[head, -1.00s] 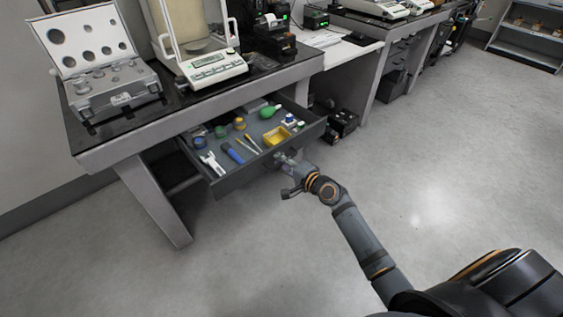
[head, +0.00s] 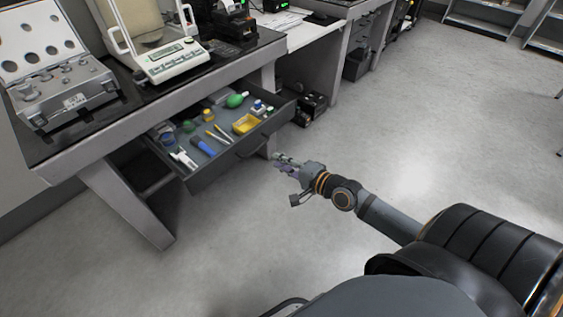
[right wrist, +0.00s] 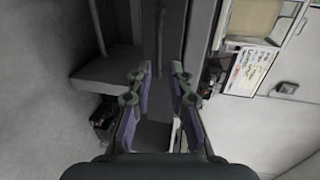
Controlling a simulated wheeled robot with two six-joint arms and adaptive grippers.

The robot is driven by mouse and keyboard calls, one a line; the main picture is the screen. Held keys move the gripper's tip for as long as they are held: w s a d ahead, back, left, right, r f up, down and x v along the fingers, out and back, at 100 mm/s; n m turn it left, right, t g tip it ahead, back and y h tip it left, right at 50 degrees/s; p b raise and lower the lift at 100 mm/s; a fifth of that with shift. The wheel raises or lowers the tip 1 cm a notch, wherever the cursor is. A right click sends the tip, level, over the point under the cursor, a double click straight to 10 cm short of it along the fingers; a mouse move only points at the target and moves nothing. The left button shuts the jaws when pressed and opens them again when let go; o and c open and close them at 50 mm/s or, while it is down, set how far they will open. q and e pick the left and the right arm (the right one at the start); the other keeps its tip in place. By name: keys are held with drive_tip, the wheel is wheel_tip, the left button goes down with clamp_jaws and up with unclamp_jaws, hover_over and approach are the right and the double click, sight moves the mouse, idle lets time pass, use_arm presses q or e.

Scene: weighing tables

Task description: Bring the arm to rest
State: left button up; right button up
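My right arm reaches in from the lower right in the head view. Its gripper (head: 281,163) is just in front of the open drawer (head: 222,170), past the right part of its front, and looks apart from it. In the right wrist view the two fingers of the gripper (right wrist: 160,82) stand apart with nothing held between them. My left gripper is not in view.
The drawer holds a yellow box (head: 246,123), a green bulb (head: 236,100) and several small tools. A balance (head: 170,63) and a case of weights (head: 62,95) stand on the table above. The floor (head: 420,130) to the right is clear.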

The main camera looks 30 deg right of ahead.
idle(0.3)
